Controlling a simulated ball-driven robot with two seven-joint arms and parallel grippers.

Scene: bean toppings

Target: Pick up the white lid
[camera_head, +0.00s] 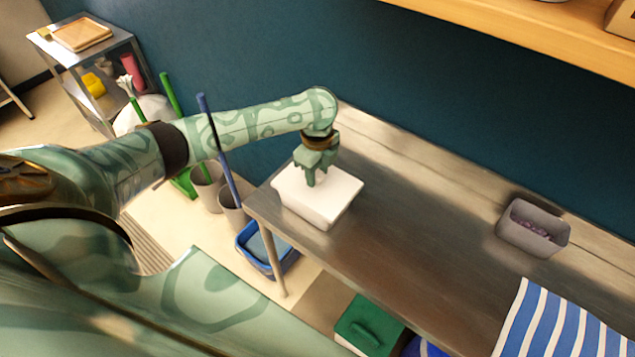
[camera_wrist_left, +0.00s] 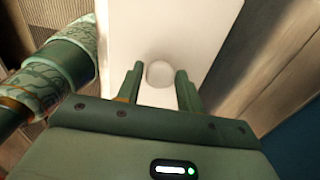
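The white lid (camera_head: 335,187) sits on top of a white container (camera_head: 321,212) at the left end of the metal table. In the left wrist view the lid (camera_wrist_left: 165,35) fills the upper middle, with a round knob (camera_wrist_left: 160,74) on it. My left gripper (camera_head: 312,181) is above the lid, pointing down. In the left wrist view its two fingers (camera_wrist_left: 157,84) are apart, one on each side of the knob, with small gaps visible. The knob is hidden by the gripper in the head view. My right gripper is not in view.
The metal table (camera_head: 400,240) has free room right of the container. A grey bin (camera_head: 533,228) with purple contents and a blue-striped cloth (camera_head: 560,320) lie further right. A wooden shelf (camera_head: 520,30) hangs above. Broom handles (camera_head: 215,145) stand left of the table.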

